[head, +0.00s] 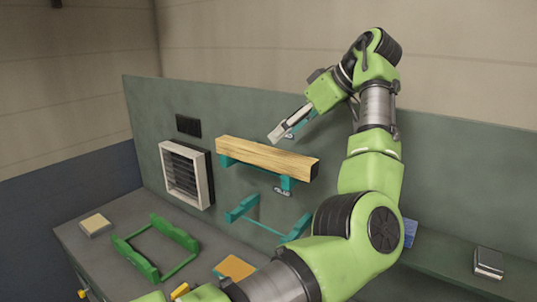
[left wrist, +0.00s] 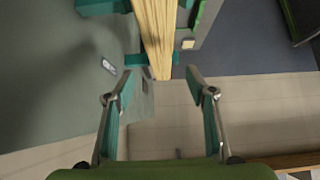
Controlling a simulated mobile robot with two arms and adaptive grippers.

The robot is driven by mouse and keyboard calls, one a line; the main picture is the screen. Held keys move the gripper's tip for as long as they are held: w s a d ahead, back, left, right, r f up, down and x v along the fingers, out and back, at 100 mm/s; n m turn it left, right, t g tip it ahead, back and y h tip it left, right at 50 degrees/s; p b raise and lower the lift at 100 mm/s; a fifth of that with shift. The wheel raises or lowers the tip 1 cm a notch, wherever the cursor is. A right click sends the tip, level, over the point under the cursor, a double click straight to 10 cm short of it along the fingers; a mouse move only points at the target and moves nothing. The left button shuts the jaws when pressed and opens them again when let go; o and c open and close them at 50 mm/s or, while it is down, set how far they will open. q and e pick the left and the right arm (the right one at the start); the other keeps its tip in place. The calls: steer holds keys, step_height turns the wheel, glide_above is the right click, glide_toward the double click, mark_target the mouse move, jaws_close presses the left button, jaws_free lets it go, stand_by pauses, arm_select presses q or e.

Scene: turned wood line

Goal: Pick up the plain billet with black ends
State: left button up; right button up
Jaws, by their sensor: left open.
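A plain pale wood billet (head: 262,158) lies lengthwise on the upper teal brackets (head: 287,184) of the grey-green panel. Its right end face looks black; its left end is not clear. My left gripper (head: 284,136) is just above and behind the billet's right half in the head view, apart from it. In the left wrist view my left gripper (left wrist: 156,80) has its two fingers spread with nothing between them. The billet (left wrist: 157,35) shows there beyond the fingertips, running away from the gap. My right gripper is not in view.
Lower teal brackets (head: 242,209) on the panel are empty. A green cradle (head: 151,263) stands empty on the bench, with an orange pad (head: 234,267) and a beige block (head: 95,224) nearby. A framed vent (head: 186,174) is left of the billet. A grey box (head: 489,262) sits at right.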

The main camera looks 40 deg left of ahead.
mark_target(264, 148)
arm_select(q)
steer(key=x, duration=0.2)
steer(key=p+x, duration=0.1)
steer(key=x, duration=0.2)
steer(key=shift+s+a+r, duration=0.15)
steer(key=shift+s+r, duration=0.1)
steer(key=shift+s, duration=0.15)
steer(key=shift+w+a+f, duration=0.1)
steer(key=shift+w+f, duration=0.05)
steer(key=shift+f, duration=0.1)
steer(key=shift+w+a+f, duration=0.1)
steer(key=shift+w+f, duration=0.05)
steer(key=shift+p+x, duration=0.75)
steer(key=shift+p, duration=0.35)
steer(key=shift+p+x, duration=0.55)
steer(key=shift+x, duration=0.65)
steer(key=shift+a+f, duration=0.2)
steer(key=shift+a, duration=0.15)
steer(key=shift+a+f, duration=0.1)
steer(key=shift+f, duration=0.05)
steer(key=c, duration=1.3)
jaws_close()
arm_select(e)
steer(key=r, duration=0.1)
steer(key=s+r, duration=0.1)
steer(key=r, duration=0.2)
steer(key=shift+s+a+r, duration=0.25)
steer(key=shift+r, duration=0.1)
